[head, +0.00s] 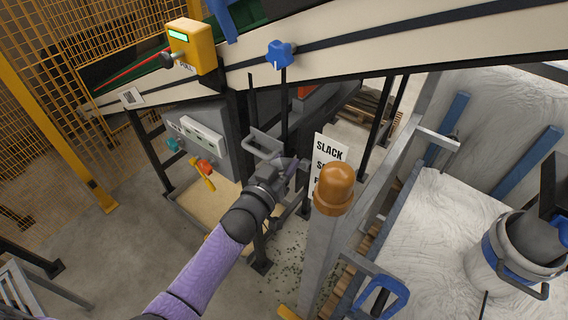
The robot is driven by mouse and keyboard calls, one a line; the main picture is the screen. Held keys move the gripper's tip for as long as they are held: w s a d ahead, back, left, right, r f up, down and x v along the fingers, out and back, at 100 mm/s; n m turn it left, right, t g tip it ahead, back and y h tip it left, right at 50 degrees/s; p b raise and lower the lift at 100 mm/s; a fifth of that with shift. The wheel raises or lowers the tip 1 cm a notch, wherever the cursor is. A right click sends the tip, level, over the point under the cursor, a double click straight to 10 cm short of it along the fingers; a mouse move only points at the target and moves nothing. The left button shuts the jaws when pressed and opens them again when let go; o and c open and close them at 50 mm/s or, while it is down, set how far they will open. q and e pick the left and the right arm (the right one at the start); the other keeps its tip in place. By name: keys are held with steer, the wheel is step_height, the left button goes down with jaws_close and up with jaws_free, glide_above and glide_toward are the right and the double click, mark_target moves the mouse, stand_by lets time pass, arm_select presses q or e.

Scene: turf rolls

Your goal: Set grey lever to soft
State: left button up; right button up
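My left gripper (283,172) reaches in from below, at the end of a purple arm, and is beside the white scale plate (328,160). The plate reads SLACK at the top; the lines below begin with S and F, and their ends are hidden by an orange dome. A grey bar-like handle (262,141) shows just above and left of the gripper; it may be the grey lever. I cannot tell whether the gripper touches it, or whether the fingers are open or shut. The lever's exact setting is unclear. My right gripper is not in view.
An orange dome (334,188) tops a grey post right of the gripper. A grey control box (203,130) with an orange-red knob is to the left. A conveyor with a yellow box (192,45) and blue knob (281,53) crosses above. Yellow mesh fencing stands left.

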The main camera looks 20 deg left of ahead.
arm_select(q)
jaws_close()
steer(key=shift+f, duration=0.1)
stand_by(1.0)
